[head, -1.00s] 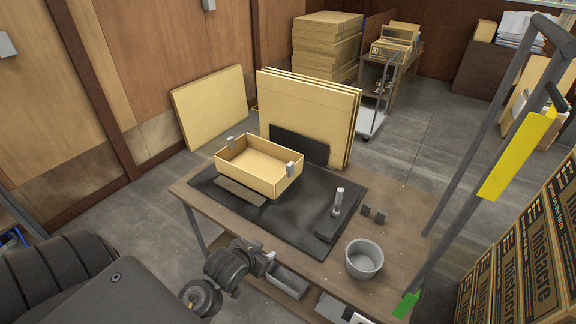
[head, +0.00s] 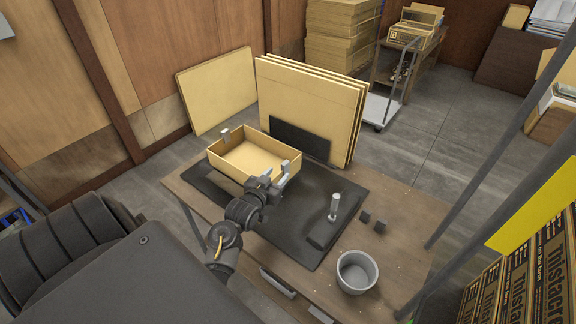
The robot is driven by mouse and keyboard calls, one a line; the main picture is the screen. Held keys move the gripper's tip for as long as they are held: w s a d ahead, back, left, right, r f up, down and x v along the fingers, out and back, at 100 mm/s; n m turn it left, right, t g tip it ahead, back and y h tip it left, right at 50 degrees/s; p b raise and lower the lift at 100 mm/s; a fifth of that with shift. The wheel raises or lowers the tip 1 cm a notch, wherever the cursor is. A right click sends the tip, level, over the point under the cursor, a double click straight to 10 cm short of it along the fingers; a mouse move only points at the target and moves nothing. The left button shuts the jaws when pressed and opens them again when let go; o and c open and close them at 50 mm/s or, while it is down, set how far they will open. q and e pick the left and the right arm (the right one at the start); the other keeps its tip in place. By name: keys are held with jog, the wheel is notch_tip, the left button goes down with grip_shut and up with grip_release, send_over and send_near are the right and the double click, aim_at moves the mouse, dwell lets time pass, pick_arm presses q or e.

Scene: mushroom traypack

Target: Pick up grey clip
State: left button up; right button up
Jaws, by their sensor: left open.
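An open cardboard tray (head: 213,160) stands on the dark mat. One grey clip (head: 226,135) sits on its far left rim. A second grey clip (head: 286,166) is at its right end, partly hidden by my gripper. My left gripper (head: 281,179) is open at the tray's near right corner, close beside this second clip. I cannot tell whether the fingers touch the clip or are around it. My right gripper is not in view.
Cardboard sheets (head: 305,95) and a dark panel (head: 300,140) stand behind the tray.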

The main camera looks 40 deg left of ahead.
aim_at(288, 161)
pick_arm(q)
jog(key=x, duration=0.4)
jog(key=shift+s+a, duration=0.1)
jog(key=shift+a, duration=0.05)
jog(key=shift+w+f, duration=0.15)
jog(key=shift+w, duration=0.05)
jog(key=shift+w+p, duration=0.1)
jog(key=shift+p, duration=0.3)
jog(key=p+x, duration=0.1)
jog(key=x, duration=0.3)
jog(key=shift+w+a, duration=0.1)
jog(key=shift+w, duration=0.05)
jog(key=shift+w+a+p, duration=0.1)
jog(key=shift+w+p, duration=0.2)
jog(key=shift+w, duration=0.05)
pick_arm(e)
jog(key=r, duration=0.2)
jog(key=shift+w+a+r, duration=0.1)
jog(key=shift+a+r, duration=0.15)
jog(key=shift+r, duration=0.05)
pick_arm(q)
jog(key=shift+s, duration=0.1)
grip_shut()
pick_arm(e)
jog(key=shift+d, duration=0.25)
